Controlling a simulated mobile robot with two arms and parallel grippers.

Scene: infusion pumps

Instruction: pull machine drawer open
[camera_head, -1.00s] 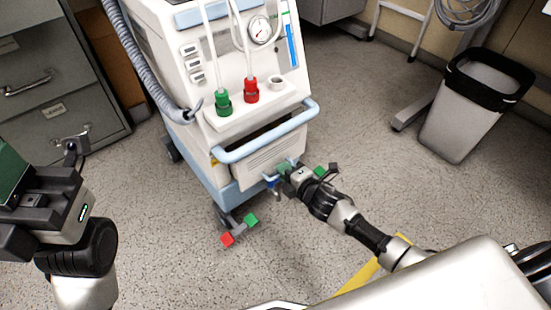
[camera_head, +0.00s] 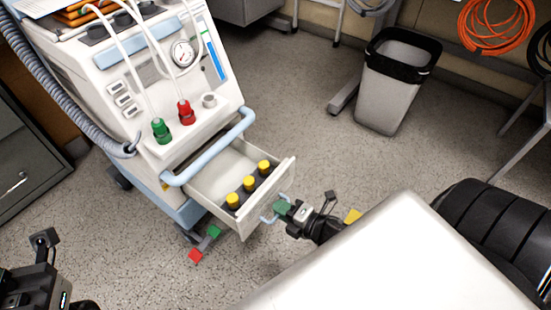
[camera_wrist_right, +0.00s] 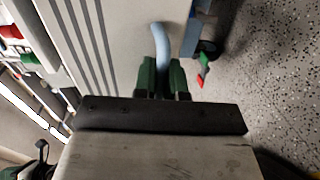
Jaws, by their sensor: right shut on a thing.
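The white machine (camera_head: 150,110) stands at left centre in the head view. Its drawer (camera_head: 228,165) is pulled out and shows several yellow-capped bottles (camera_head: 248,183) in a row inside. My right gripper (camera_head: 283,207) is at the drawer's front face, shut on the light blue handle (camera_wrist_right: 161,45). In the right wrist view its green fingers (camera_wrist_right: 161,78) close around the handle, with the pale drawer front beside it. My left gripper (camera_head: 45,240) is only partly in view at the lower left, away from the machine; its jaw opening is not clear.
Grey cabinets (camera_head: 25,160) stand at the left. A bin with a black liner (camera_head: 395,85) stands at the upper right. A black chair (camera_head: 500,235) is at the right edge. Speckled floor between machine and bin is clear.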

